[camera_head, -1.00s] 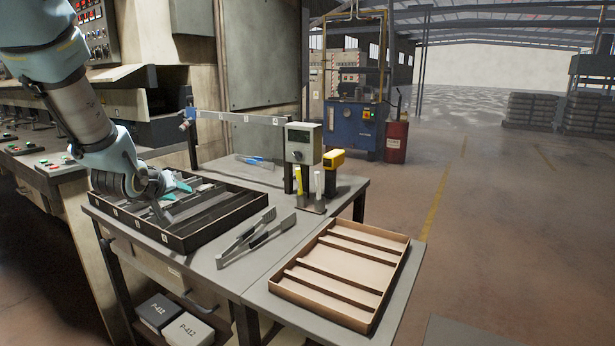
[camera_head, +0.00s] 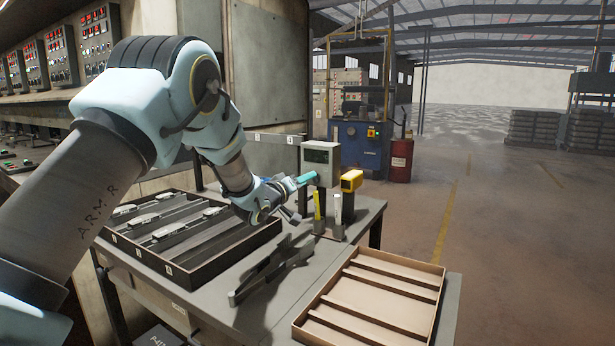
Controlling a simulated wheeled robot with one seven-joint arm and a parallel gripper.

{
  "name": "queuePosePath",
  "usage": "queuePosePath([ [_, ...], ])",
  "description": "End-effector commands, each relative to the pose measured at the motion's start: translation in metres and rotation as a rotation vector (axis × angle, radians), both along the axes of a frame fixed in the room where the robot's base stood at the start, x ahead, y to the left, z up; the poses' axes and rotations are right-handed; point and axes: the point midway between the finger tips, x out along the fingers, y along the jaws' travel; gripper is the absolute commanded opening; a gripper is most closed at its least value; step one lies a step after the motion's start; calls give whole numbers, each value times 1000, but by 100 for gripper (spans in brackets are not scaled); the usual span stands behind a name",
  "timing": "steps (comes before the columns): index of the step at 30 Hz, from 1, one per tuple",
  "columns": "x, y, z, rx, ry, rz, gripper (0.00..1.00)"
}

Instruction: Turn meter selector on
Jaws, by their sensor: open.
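The meter (camera_head: 322,158) is a grey-green box with a dark display, raised on a dark post at the back of the table. Its selector, a round knob on the front face in the earlier frame, is now hidden or too small to tell apart. My gripper (camera_head: 303,184) is open, just in front of the lower left of the meter. A teal finger shows close to the meter's face; whether it touches the selector I cannot tell.
A black tray (camera_head: 268,228) with several brake shoes lies left, below my arm. Dark tongs (camera_head: 272,272) lie on the table (camera_head: 225,312). A yellow device (camera_head: 351,181) and upright markers (camera_head: 317,207) stand beside the meter. A cardboard tray (camera_head: 378,300) is at front right.

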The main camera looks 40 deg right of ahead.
Motion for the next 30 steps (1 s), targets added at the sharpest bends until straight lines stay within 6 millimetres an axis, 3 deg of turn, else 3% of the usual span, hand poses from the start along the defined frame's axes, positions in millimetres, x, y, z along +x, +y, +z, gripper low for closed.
queuePosePath([
  [6,6,-17,0,1,0,2,41],
  [16,6,-19,0,1,0,2,40],
  [27,6,-19,0,1,0,2,0],
  [30,6,-19,0,1,0,2,0],
])
